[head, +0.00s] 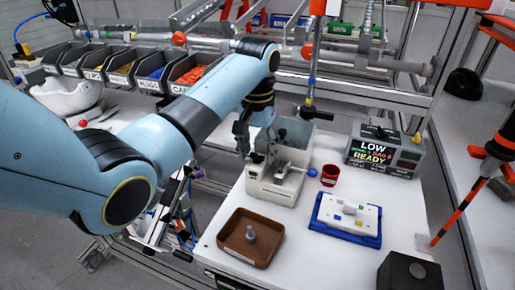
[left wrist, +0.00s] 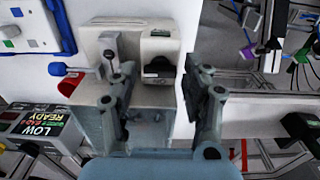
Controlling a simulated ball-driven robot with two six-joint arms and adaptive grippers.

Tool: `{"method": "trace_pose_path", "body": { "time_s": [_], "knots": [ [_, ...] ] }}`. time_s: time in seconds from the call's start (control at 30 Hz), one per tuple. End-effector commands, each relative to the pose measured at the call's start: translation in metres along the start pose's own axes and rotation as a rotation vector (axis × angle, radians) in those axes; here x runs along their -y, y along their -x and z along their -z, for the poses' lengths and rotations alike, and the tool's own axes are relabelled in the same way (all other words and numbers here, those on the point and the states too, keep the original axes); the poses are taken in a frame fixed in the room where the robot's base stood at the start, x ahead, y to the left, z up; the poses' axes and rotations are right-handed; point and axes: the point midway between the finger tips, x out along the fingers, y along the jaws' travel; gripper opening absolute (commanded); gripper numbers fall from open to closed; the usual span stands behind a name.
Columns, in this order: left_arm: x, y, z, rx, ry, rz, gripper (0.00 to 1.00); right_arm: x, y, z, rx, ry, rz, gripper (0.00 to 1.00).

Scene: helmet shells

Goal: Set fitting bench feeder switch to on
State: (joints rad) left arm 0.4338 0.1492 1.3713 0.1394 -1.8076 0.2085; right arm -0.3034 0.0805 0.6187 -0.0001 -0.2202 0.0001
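The feeder (head: 275,182) is a pale box with a grey bin (head: 297,135) behind it, on the white bench. It also shows in the left wrist view (left wrist: 135,43). A black part (left wrist: 158,68), perhaps the switch, sits in its face; its setting is too small to read. A lever with a blue ball (left wrist: 57,69) sticks out of the feeder's side. My left gripper (head: 256,150) is over the feeder. In the left wrist view its fingers (left wrist: 161,72) are apart and empty, either side of the black part; contact cannot be told. My right gripper is not in view.
A red cup (head: 330,175) and a display box reading LOW READY (head: 384,150) stand right of the feeder. A brown tray (head: 225,237), a blue-edged white plate (head: 346,214) and a dark block (head: 408,271) are nearer. Part bins (head: 155,70) line the back left.

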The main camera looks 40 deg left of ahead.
Motion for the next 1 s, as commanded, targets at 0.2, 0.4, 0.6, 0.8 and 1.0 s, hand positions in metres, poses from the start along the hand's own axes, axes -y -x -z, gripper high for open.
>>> {"method": "trace_pose_path", "body": {
  "time_s": [0.2,0.4,0.6,0.8,1.0],
  "knots": [
    [0.0001,0.0002,0.0002,0.000,0.000,0.000,0.17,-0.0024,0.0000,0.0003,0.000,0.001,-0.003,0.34],
    [0.0001,0.0003,0.0003,0.000,0.001,0.000,0.03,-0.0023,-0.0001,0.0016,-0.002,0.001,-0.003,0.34],
    [0.0001,0.0003,0.0004,-0.001,0.035,0.000,0.03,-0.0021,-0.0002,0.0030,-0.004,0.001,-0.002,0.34],
    [0.0001,0.0004,0.0004,-0.001,0.138,0.000,0.03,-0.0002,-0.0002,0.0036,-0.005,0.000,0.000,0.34],
    [0.0001,0.0004,0.0004,-0.001,0.300,0.000,0.03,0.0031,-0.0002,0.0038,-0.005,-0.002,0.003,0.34]
  ]
}}
